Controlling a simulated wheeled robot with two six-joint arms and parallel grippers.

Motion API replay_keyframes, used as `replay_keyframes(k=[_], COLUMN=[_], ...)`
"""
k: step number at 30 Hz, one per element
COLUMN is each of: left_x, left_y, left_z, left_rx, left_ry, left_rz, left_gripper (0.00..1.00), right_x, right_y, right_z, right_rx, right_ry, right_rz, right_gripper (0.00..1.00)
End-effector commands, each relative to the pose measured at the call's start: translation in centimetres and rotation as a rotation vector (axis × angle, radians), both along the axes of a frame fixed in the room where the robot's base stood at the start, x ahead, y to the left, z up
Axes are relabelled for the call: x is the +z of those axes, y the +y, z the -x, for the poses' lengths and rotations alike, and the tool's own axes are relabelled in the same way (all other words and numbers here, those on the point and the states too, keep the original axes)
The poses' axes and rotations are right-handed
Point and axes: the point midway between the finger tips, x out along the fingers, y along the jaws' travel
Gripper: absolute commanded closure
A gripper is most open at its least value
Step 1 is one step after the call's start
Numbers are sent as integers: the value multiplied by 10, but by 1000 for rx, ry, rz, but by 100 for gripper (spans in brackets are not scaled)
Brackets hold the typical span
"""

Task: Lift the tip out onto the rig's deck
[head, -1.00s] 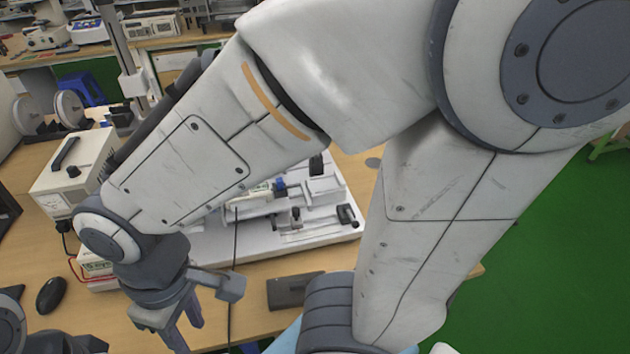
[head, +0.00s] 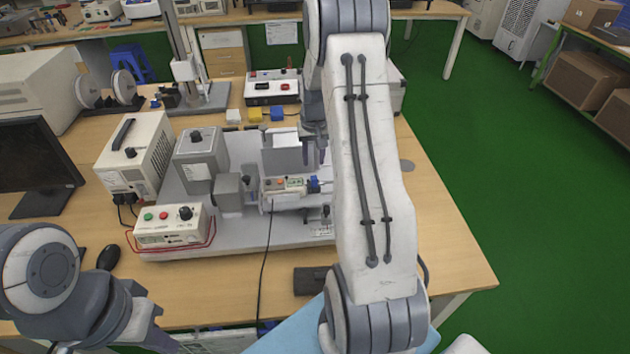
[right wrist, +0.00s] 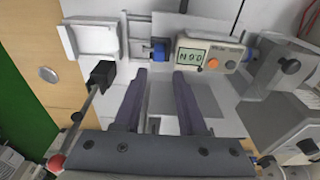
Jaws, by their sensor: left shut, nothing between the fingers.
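The test rig stands on a pale grey deck (head: 230,235) on the bench. A small module with a display (head: 285,186) sits mid-rig, with a blue part (head: 314,185) at its right end. Both the module (right wrist: 205,58) and blue part (right wrist: 160,52) show in the right wrist view. I cannot tell which part is the tip. My right gripper (head: 316,150) hangs over the rig, behind the module. In the right wrist view its fingers (right wrist: 161,75) are apart, with nothing clearly held. My left gripper (head: 155,322) is shut and empty at the bench's front left.
A control box (head: 170,228) with buttons and a grey box (head: 200,160) stand at the rig's left. A black-handled instrument (head: 135,160) is further left. A dark flat piece (head: 311,281) lies in front. My right arm hides the rig's right part. A cable crosses the deck.

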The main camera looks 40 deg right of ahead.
Motion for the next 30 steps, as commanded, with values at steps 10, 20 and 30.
replay_keyframes(k=[10, 20, 30], left_x=[13, 27, 26], left_y=[0, 0, 0], left_z=[0, 0, 0], left_rx=[1, 2, 1], left_ry=[0, 0, 0], left_rz=[0, 0, 0], left_gripper=[100, 100, 100], right_x=[-33, -73, -75], right_y=[-1, -6, -6], right_z=[-2, -4, -5], right_rx=[2, 2, 2], right_ry=[4, 0, -1], right_rz=[-2, 0, 1], right_gripper=[60, 60, 98])
